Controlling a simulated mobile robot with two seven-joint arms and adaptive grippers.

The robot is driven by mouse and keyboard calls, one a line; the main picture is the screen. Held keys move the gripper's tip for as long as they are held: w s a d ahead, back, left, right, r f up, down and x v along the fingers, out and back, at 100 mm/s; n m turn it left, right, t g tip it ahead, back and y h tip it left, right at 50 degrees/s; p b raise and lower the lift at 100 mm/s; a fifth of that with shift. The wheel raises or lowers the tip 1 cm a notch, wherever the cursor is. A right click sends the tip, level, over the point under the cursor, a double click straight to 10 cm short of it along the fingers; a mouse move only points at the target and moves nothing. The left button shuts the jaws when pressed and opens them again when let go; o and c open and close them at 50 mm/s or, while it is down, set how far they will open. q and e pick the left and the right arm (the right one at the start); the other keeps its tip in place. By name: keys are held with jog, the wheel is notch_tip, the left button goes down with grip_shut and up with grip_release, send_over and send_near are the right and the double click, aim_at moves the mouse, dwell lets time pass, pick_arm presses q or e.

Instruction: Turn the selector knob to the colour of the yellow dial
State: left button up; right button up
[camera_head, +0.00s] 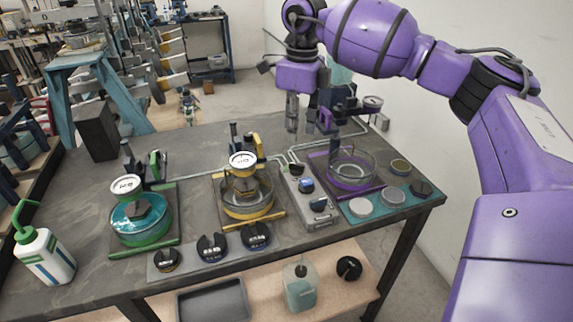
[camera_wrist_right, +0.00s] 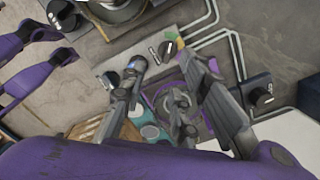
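The yellow dial station (camera_head: 250,211) stands mid-table, with a white round face (camera_head: 243,160) above a glass dish on a yellow-edged base. The marks on the face are too small to read. A narrow grey panel (camera_head: 318,221) with several dark knobs lies to its right. A black knob on a grey plate (camera_wrist_right: 168,48) shows in the wrist view, between my finger ends in the picture. My right gripper (camera_head: 313,125) is open and empty, above the far right of the table; its spread fingers also show in the wrist view (camera_wrist_right: 168,68). My left gripper is not seen.
A green station (camera_head: 140,217) stands left and a purple one (camera_head: 348,172) right, both with glass dishes. Black slotted weights (camera_head: 212,247) lie along the front. Grey tubes run behind the panel. A white-and-green bottle (camera_head: 45,256) stands at the left edge.

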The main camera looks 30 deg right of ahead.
aim_at(297, 164)
jog(key=f, duration=0.2)
jog(key=w+f+b, duration=0.1)
jog(key=shift+d+f, duration=0.1)
jog(key=shift+d, duration=0.3)
jog(key=shift+w+d+f, duration=0.15)
jog(key=shift+d+f, duration=0.05)
jog(key=shift+f, duration=0.55)
notch_tip(297, 164, down, 6)
jog(key=shift+f, duration=0.15)
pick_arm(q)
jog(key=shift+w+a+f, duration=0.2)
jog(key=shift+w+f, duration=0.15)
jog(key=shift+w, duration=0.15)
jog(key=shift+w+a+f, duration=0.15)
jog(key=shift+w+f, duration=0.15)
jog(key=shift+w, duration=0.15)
pick_arm(e)
jog(key=shift+f, duration=0.15)
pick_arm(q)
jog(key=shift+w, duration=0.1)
pick_arm(e)
jog(key=shift+c, duration=0.7)
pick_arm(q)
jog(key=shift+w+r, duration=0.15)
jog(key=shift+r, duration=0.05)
pick_arm(e)
grip_shut()
